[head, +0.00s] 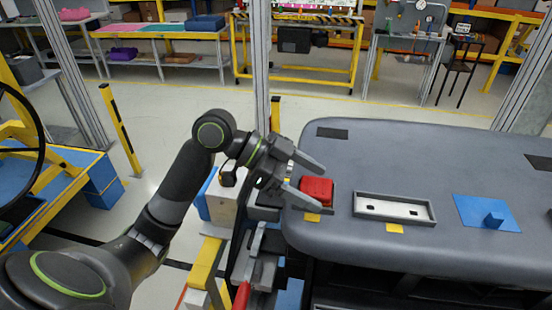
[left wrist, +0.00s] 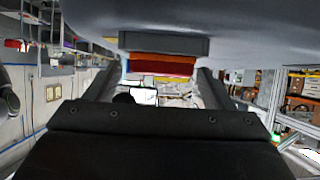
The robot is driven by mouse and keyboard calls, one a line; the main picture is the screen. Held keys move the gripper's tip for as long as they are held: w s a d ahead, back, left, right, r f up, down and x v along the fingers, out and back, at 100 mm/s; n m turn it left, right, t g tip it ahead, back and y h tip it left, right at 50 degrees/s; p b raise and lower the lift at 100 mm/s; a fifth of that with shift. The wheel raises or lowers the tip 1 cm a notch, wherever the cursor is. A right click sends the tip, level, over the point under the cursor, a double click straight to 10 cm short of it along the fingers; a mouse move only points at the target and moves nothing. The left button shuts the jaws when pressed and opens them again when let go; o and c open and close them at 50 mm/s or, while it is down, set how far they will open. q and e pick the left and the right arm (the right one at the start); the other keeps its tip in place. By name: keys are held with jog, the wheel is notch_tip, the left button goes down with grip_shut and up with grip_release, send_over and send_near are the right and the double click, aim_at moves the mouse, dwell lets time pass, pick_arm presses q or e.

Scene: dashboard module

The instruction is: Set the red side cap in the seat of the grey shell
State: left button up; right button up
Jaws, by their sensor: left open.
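The red side cap (head: 317,190) is at the left end of the grey shell (head: 420,160), with a dark grey seat rim beside it; I cannot tell how deep it sits. My left gripper (head: 318,188) is open, its two fingers reaching in from the left on either side of the cap, without a visible grip. In the left wrist view the red cap (left wrist: 160,66) shows between the open fingers, against the dark grey seat block (left wrist: 165,43) under the shell's pale surface. My right gripper is not in view.
A grey rectangular tray (head: 394,208) with a pale floor and a blue plate with a raised block (head: 487,212) lie farther right on the shell. A yellow-and-grey stand with a red-handled part (head: 242,296) is below my left arm. The shell's rear top is mostly clear.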

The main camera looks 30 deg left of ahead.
pick_arm(q)
jog(key=shift+a, duration=0.1)
jog(key=b+v, duration=0.4)
jog(key=v, duration=1.3)
dwell(0.4)
jog(key=shift+a+r, duration=0.1)
jog(key=shift+r, duration=0.05)
